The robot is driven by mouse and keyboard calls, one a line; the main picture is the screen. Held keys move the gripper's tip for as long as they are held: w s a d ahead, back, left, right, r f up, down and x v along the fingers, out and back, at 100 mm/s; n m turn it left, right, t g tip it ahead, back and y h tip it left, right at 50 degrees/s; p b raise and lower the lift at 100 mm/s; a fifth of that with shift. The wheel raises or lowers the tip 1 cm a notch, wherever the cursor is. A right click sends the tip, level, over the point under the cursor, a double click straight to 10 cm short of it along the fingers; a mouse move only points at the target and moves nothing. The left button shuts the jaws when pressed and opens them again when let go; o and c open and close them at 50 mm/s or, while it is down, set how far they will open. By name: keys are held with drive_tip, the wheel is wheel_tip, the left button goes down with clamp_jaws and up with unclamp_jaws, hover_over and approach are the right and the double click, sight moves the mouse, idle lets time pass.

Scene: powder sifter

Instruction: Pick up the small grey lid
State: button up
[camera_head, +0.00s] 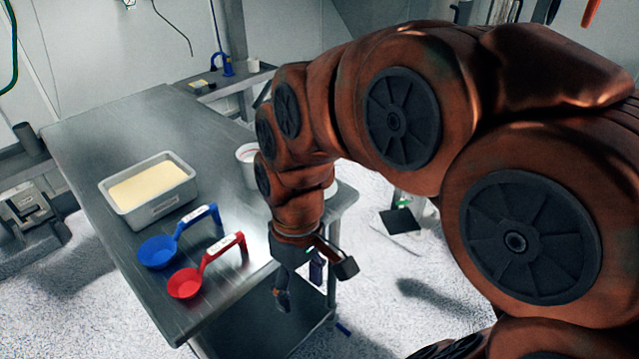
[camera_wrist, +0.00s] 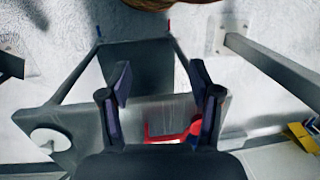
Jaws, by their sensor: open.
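A pale grey round disc with a small dark centre, which looks like the small lid (camera_wrist: 50,140), lies at the left of the wrist view. In the head view a pale piece (camera_head: 331,188) shows beside my arm at the table's right edge; I cannot tell if it is the lid. My gripper (camera_head: 314,281) is open and empty, hanging near the table's right front edge. In the wrist view its two fingers (camera_wrist: 160,85) are spread apart, with the disc well to their left and not between them.
The steel table (camera_head: 95,150) holds a tray of pale powder (camera_head: 150,188), a blue scoop (camera_head: 158,251) and a red scoop (camera_head: 185,283). A white container (camera_head: 246,155) stands partly behind my arm. Speckled floor (camera_head: 400,320) lies open right of the table.

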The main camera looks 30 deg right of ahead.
drive_tip(key=w+d+r+n+t+y+p, duration=0.1)
drive_tip(key=w+d+n, duration=0.25)
drive_tip(key=w, duration=0.55)
drive_tip(key=w+d+r+n+t+y+p, duration=0.15)
drive_tip(key=w+d, duration=0.35)
drive_tip(key=w, duration=0.5)
drive_tip(key=w+d+f+n+t, duration=0.1)
drive_tip(key=w+d+f+n, duration=0.1)
drive_tip(key=w+d, duration=0.5)
drive_tip(key=w+d+f+n+t, duration=0.1)
drive_tip(key=w+d+f+n, duration=0.15)
drive_tip(key=d, duration=0.85)
drive_tip(key=shift+m+g, duration=0.25)
drive_tip(key=shift+w+p+x, duration=0.2)
drive_tip(key=shift+p+x, duration=2.15)
drive_tip(key=shift+x, duration=1.8)
drive_tip(key=shift+d+y, duration=0.15)
drive_tip(key=shift+y, duration=0.1)
clamp_jaws()
